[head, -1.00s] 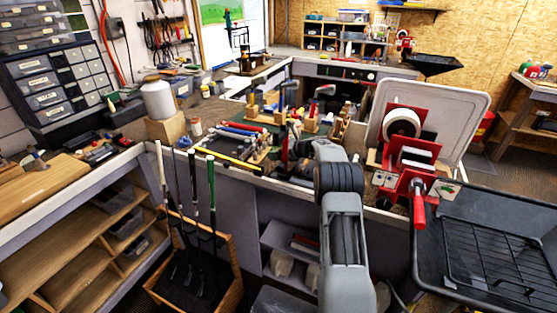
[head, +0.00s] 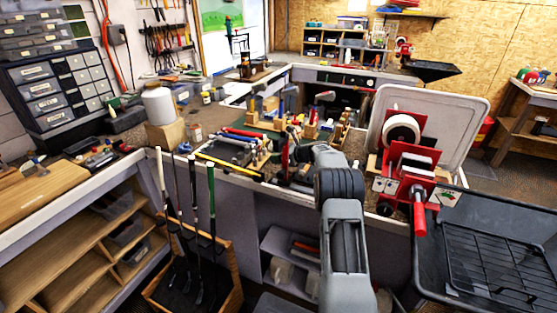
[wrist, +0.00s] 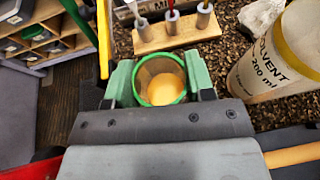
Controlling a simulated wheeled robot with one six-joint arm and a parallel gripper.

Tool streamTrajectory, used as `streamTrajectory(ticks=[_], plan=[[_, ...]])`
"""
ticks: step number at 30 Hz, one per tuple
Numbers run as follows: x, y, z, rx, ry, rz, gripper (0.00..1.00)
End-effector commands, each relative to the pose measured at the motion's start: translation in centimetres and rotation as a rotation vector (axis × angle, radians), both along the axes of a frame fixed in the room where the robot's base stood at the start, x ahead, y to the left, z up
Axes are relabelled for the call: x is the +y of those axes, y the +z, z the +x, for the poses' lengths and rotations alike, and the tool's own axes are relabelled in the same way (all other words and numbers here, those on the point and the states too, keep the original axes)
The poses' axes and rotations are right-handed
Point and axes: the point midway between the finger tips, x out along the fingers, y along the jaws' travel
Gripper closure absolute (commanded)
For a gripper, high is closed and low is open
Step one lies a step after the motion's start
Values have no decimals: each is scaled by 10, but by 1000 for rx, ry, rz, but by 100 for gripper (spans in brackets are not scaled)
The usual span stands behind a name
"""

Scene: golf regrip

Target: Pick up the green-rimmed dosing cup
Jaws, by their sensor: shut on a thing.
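The green-rimmed dosing cup (wrist: 161,82) shows in the wrist view between the two green fingers of my gripper (wrist: 160,84). It is a clear cup with a green rim and a yellowish-orange bottom or contents; I cannot tell which. My gripper is shut on the cup, with one finger touching each side. The cup's outer lower wall is hidden by the gripper body. In the head view my arm reaches over the bench, and the cup cannot be made out there.
In the wrist view a solvent container (wrist: 280,62) stands at the right. A wooden block (wrist: 178,36) with several tools stands ahead. In the head view a red clamp device (head: 410,165) is right of my arm, and golf clubs (head: 211,195) stand in a rack at the left.

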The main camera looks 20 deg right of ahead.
Motion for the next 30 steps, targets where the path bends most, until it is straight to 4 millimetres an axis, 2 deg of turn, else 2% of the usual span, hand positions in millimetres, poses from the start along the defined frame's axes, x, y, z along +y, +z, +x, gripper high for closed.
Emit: streamTrajectory(ticks=[8,21,30], plan=[[0,36,0,-4,0,-2,75],[0,121,0,-3,0,-2,75],[0,161,0,-2,0,-1,75]])
